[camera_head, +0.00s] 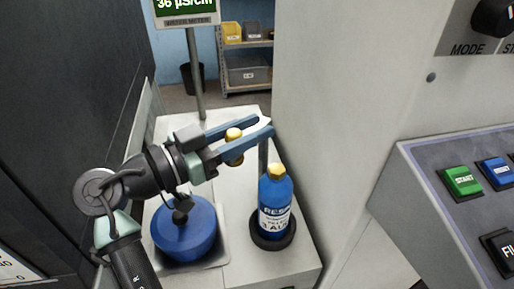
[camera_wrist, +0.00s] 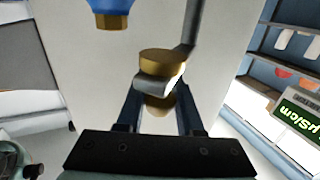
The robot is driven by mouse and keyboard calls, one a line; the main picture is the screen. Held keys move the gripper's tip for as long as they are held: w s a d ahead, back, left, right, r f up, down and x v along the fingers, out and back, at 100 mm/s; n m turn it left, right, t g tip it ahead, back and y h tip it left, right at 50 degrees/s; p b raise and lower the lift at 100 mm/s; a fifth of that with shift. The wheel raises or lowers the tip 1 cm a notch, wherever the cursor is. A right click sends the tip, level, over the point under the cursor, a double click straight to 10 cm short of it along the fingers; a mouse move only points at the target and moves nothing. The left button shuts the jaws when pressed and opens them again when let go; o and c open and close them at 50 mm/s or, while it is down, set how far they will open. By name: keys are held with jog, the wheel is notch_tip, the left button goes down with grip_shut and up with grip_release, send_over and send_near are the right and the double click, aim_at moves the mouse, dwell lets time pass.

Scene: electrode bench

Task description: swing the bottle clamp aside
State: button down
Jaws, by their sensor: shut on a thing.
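The bottle clamp is a grey post (camera_head: 263,158) with a short arm that ends in a brass knob (camera_head: 234,134). My gripper (camera_head: 258,131) is shut on the clamp, with its blue fingers on either side of the knob. In the wrist view the brass knob (camera_wrist: 164,62) sits between the fingers, and the post (camera_wrist: 193,25) rises to its right. The blue bottle (camera_head: 275,196) with a gold cap stands upright in a black ring. The clamp arm lies to the left of the cap, apart from it. Part of the clamp arm is hidden by my fingers.
A blue round vessel (camera_head: 185,232) sits on the bench (camera_head: 240,268) below my arm. A meter on a pole (camera_head: 195,75) stands behind. A grey cabinet wall (camera_head: 335,110) and a button panel (camera_head: 440,215) lie to the right; a dark wall is on the left.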

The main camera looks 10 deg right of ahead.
jog(key=shift+w+a+m+g+h+b, duration=0.3)
jog(key=shift+m+g+b, duration=0.35)
jog(key=shift+g, duration=0.25)
jog(key=c, duration=0.6)
grip_release()
notch_tip(320, 180, up, 10)
jog(key=shift+r+p, duration=0.1)
jog(key=shift+p, duration=0.4)
